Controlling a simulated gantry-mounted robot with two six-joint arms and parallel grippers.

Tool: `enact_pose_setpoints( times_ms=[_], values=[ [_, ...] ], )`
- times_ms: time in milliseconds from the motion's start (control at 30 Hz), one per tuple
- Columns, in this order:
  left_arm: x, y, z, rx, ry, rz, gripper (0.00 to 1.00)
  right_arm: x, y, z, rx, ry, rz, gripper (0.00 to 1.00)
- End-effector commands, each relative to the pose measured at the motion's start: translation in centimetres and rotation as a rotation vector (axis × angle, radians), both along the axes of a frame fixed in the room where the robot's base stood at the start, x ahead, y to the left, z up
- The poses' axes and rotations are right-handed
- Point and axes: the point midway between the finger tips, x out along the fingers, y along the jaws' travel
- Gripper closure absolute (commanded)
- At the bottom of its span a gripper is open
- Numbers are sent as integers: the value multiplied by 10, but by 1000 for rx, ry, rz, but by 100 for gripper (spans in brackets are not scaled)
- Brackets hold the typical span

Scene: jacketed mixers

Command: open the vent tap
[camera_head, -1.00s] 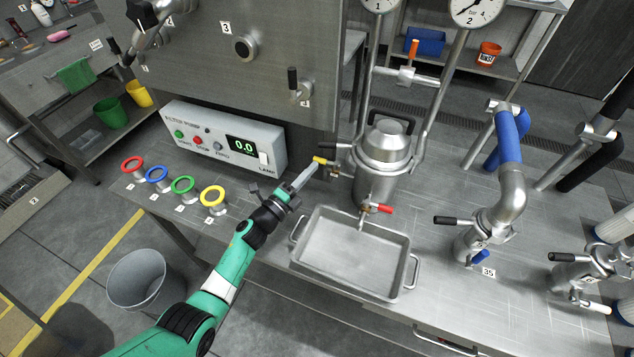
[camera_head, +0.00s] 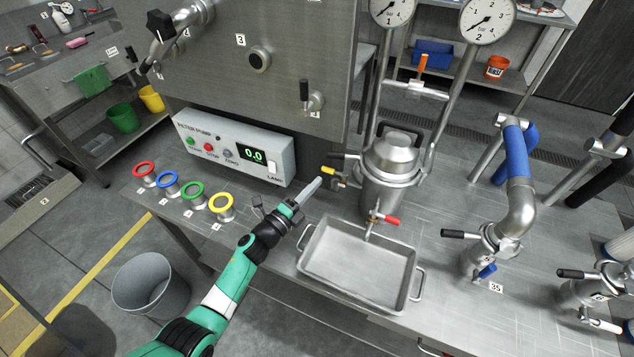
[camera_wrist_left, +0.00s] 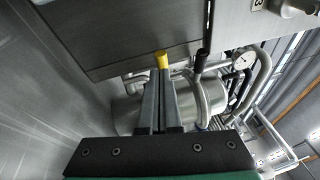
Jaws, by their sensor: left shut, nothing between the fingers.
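A small tap with a yellow handle (camera_head: 328,170) sits on the left side of the lidded steel filter vessel (camera_head: 390,163), beside a black lever (camera_head: 343,156). No label shows which tap is the vent. My left gripper (camera_head: 317,184) is shut and empty, its tips just short of the yellow handle, a little below and left of it in the head view. In the left wrist view the yellow handle (camera_wrist_left: 162,61) stands just beyond the closed fingers (camera_wrist_left: 160,85), with the black lever (camera_wrist_left: 201,62) to its right. My right gripper is not in view.
A red-handled tap (camera_head: 391,221) hangs over a steel tray (camera_head: 312,258) in front of the vessel. The filter pump box (camera_head: 232,146) and coloured rings (camera_head: 194,193) lie left.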

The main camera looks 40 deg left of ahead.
Motion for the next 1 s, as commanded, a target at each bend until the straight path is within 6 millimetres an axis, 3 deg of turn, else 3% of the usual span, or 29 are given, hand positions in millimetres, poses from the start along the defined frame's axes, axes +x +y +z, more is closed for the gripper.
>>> enact_pose_setpoints(
  times_ms=[33,133,300,433,600,1000],
  values=[
    [-8,-6,-2,-1,4,-6,100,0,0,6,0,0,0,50],
    [-32,9,-2,-3,4,0,100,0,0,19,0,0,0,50],
    [-68,30,-10,-2,3,-1,100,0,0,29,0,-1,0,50],
    [-86,39,-15,-2,2,-3,100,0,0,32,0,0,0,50],
    [-94,43,-17,-1,1,-6,100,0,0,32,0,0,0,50],
    [-92,37,-17,-1,1,-18,100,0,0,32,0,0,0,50]
  ],
)
